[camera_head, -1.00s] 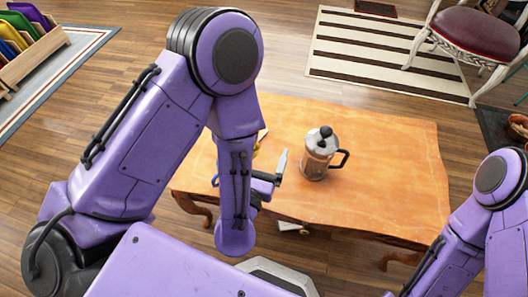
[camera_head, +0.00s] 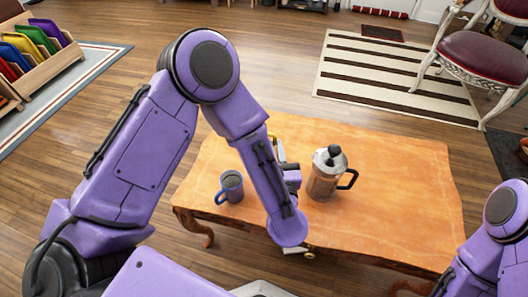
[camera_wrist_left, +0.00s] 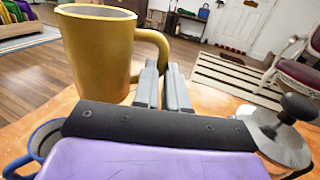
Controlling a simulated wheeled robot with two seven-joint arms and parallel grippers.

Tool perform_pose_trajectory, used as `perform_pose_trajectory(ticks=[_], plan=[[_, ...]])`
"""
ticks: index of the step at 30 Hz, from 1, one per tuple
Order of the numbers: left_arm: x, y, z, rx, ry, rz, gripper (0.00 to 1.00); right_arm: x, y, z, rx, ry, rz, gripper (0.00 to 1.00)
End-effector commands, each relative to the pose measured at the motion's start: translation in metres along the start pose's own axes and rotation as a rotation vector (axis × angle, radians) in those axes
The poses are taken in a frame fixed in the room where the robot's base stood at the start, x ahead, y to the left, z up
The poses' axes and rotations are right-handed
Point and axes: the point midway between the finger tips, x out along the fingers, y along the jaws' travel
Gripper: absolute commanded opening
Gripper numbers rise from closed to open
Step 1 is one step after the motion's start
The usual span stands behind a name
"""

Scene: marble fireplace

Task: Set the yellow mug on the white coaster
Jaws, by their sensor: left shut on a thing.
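The yellow mug (camera_wrist_left: 97,55) stands out large and upright in the left wrist view. My left gripper (camera_wrist_left: 164,78) is shut on its handle, with the fingers at the handle's right side. In the head view only a bit of yellow (camera_head: 272,138) shows past my left forearm, beside the gripper (camera_head: 281,152) over the table. I cannot make out the white coaster in either view. My right arm shows at the lower right of the head view, but its gripper is out of view.
A blue mug (camera_head: 231,185) stands on the left of the wooden table (camera_head: 390,200). A French press (camera_head: 325,175) stands close to the right of my left gripper, its handle pointing right. The table's right part is clear.

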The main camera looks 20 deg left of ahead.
Motion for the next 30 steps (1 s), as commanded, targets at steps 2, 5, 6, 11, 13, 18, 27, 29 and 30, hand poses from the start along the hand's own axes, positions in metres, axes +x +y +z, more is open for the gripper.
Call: perform_pose_trajectory(ticks=[2, 5, 6, 11, 13, 18, 27, 29, 30], plan=[[0.019, -0.002, -0.011, 0.001, -0.002, 0.005, 0.00, 0.003, 0.000, 0.001, 0.000, 0.000, 0.000, 0.44], [0.047, -0.007, -0.025, 0.001, -0.002, 0.004, 0.00, 0.006, -0.001, 0.003, 0.000, 0.000, 0.000, 0.44], [0.058, -0.009, -0.031, 0.002, -0.002, 0.003, 0.00, 0.007, -0.001, 0.003, 0.000, 0.000, 0.000, 0.44], [0.094, -0.017, -0.064, 0.004, -0.003, -0.002, 0.00, 0.016, -0.002, 0.007, 0.000, 0.000, 0.000, 0.44], [0.104, -0.020, -0.077, 0.003, -0.003, -0.003, 0.00, 0.019, -0.002, 0.008, 0.000, 0.000, 0.000, 0.44], [0.118, -0.024, -0.093, 0.001, -0.005, -0.006, 0.00, 0.022, -0.002, 0.009, 0.000, 0.000, 0.000, 0.44], [0.123, -0.025, -0.130, 0.001, -0.005, -0.008, 0.00, 0.031, -0.003, 0.013, 0.000, 0.000, 0.000, 0.44], [0.123, -0.025, -0.129, 0.001, -0.006, -0.008, 0.00, 0.030, -0.003, 0.012, 0.000, 0.000, 0.000, 0.44], [0.123, -0.025, -0.129, 0.001, -0.006, -0.008, 0.00, 0.030, -0.003, 0.012, 0.000, 0.000, 0.000, 0.44]])
